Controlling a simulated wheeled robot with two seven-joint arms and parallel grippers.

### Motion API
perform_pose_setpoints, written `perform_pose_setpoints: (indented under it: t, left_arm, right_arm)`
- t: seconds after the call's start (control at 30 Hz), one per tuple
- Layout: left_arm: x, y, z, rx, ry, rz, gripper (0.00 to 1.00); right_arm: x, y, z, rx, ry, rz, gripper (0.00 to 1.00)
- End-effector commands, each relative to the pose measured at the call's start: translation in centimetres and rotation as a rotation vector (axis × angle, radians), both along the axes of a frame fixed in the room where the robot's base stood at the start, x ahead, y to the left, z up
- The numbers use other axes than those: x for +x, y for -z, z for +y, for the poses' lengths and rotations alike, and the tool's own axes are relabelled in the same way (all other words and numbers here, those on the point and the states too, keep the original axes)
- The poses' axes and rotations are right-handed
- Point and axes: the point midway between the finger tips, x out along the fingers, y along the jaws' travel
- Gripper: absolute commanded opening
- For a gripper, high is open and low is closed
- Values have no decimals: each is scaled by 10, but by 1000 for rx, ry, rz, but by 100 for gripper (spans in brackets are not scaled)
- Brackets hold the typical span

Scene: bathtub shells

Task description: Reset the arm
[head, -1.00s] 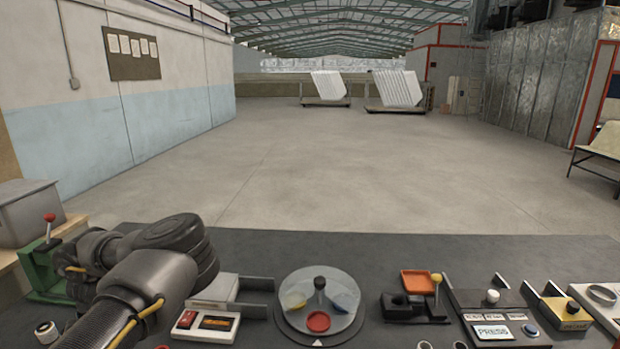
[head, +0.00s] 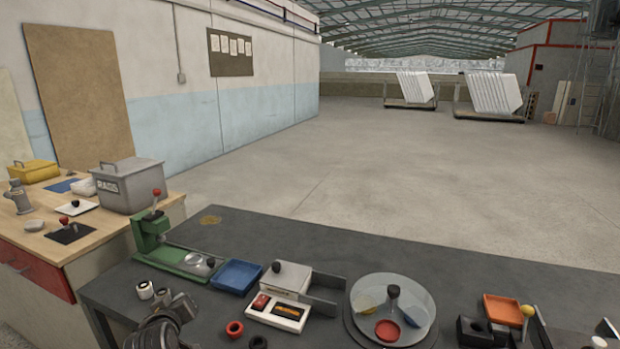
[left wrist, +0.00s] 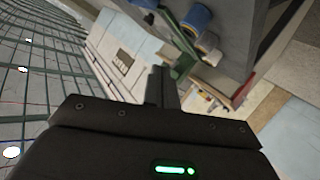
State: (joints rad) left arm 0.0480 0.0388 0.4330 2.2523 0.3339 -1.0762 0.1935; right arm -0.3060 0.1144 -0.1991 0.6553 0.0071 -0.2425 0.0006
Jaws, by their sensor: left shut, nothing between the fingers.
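My left arm shows only as a dark piece (head: 165,328) at the bottom of the head view, over the near left edge of the dark table. In the left wrist view my left gripper (left wrist: 162,88) is shut, with its narrow fingers together and nothing between them. The wrist view is tilted, with the wall and roof on the left and the table side at upper right. My right gripper is not in view.
The dark table (head: 230,228) carries a green press (head: 150,235), a blue tray (head: 236,274), a red-and-white box (head: 278,310), a round glass turntable (head: 378,335) and an orange tray (head: 503,308). A wooden bench (head: 20,232) with a grey bin (head: 128,183) stands left. Open floor lies beyond.

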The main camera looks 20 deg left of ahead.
Motion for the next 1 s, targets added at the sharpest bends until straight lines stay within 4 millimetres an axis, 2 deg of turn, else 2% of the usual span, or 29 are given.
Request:
perform_pose_setpoints:
  t: [0.03, 0.13, 0.2, 0.3, 0.4, 0.6, 0.77, 0.83, 1.0]
  left_arm:
    - [-8, 27, -31, 27, 105, 116, 0]
    - [-34, 75, -92, 66, 310, 332, 0]
    - [-59, 104, -130, 86, 440, 466, 0]
    - [-95, 133, -171, 104, 588, 613, 0]
    - [-129, 154, -201, 116, 705, 727, 0]
    - [-189, 178, -244, 126, 889, 895, 0]
    - [-236, 188, -271, 129, 1020, 1006, 0]
    - [-226, 211, -270, 126, 1013, 1012, 0]
    - [-217, 263, -271, 116, 1016, 1029, 0]
  right_arm:
    - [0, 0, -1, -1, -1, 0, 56]
    - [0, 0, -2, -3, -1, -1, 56]
    - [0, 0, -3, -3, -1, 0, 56]
    - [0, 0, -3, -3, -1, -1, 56]
    - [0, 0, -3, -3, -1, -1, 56]
    - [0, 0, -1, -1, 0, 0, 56]
    - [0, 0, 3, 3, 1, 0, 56]
    - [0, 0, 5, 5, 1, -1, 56]
    - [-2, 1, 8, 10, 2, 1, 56]
